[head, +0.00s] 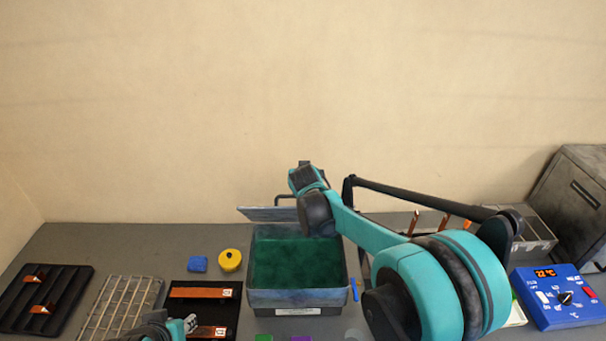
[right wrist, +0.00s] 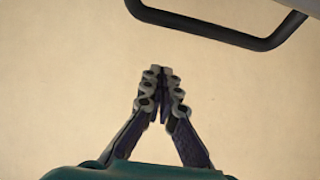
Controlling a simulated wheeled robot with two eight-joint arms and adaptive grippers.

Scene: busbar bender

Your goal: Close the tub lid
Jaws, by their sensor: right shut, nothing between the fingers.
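The tub (head: 297,296) is a grey box with a dark green interior, and it stands open at the middle of the bench. Its grey lid (head: 262,214) is raised at the tub's back edge. A dark bar handle (head: 284,198) shows at the lid and is also in the right wrist view (right wrist: 215,34). My right gripper (right wrist: 161,74) is shut and empty, apart from the handle, against the plain wall. In the head view my right wrist hides part of the lid and the tub's back right corner. My left gripper (head: 190,324) is low at the bottom edge, its jaws unclear.
A black slotted tray (head: 70,290), a wire rack (head: 120,300) and a black tray with copper bars (head: 222,291) lie left of the tub. A blue block (head: 198,264) and yellow knob (head: 230,260) sit nearby. A blue control box (head: 555,312) stands far right.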

